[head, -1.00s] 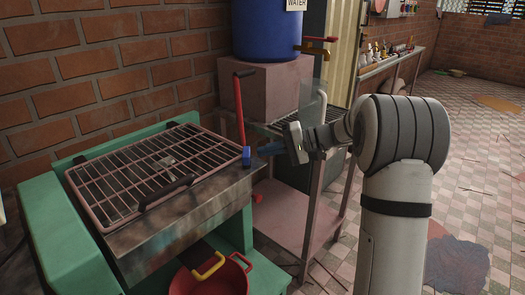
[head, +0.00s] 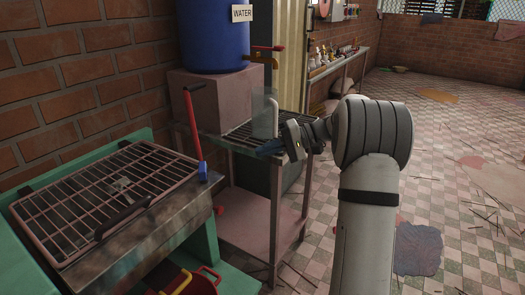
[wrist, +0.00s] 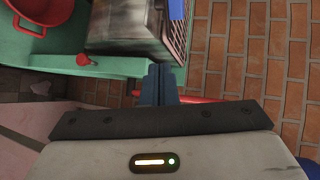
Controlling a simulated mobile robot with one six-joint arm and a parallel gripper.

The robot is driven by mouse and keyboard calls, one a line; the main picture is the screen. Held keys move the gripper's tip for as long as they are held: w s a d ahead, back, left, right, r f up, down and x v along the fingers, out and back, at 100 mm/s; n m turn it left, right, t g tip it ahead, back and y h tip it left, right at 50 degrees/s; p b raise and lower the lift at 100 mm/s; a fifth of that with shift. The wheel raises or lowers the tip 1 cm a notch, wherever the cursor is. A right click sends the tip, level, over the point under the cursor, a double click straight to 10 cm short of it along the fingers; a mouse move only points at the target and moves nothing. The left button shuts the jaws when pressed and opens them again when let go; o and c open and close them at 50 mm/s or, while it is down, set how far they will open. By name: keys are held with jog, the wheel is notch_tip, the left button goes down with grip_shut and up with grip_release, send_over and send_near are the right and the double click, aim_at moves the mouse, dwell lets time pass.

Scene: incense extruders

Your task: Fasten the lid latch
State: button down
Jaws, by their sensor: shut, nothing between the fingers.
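A wire-grid lid (head: 95,195) with a black handle (head: 122,217) lies flat on the metal box of the green stand. A small grey metal piece (head: 121,184) sits on the grid. At the box's right corner a red lever (head: 192,125) slants upward from a blue end piece (head: 205,174); I cannot tell which part is the latch. My gripper (head: 262,149) is shut and empty, right of the lever and apart from it. In the wrist view my blue fingers (wrist: 163,70) point toward the box, with the blue piece (wrist: 176,9) beyond them.
A pink side table (head: 262,185) carries a block (head: 212,100) and a blue water barrel (head: 212,35) with a tap. A red knob (wrist: 83,60) is on the stand's side. A red pot (wrist: 40,12) sits below the box. Open tiled floor lies to the right.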

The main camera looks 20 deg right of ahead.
jog(key=s+a+f+g+h, duration=0.1)
jog(key=s+a+f+h, duration=0.15)
jog(key=s, duration=0.45)
jog(key=s+a+f+g+h, duration=0.1)
jog(key=s+a+f+h, duration=0.2)
jog(key=s, duration=0.5)
jog(key=s+a+f+g+h, duration=0.1)
jog(key=s+a+h, duration=0.1)
jog(key=s+h, duration=0.4)
jog(key=s+d+f+t+h, duration=0.1)
jog(key=s+f, duration=0.1)
jog(key=s, duration=0.3)
jog(key=s+d+f+n+t+h, duration=0.1)
jog(key=s+f+h, duration=0.1)
jog(key=s, duration=0.2)
jog(key=shift+s+d+n, duration=0.3)
jog(key=shift+s+d, duration=0.05)
jog(key=shift+d, duration=0.05)
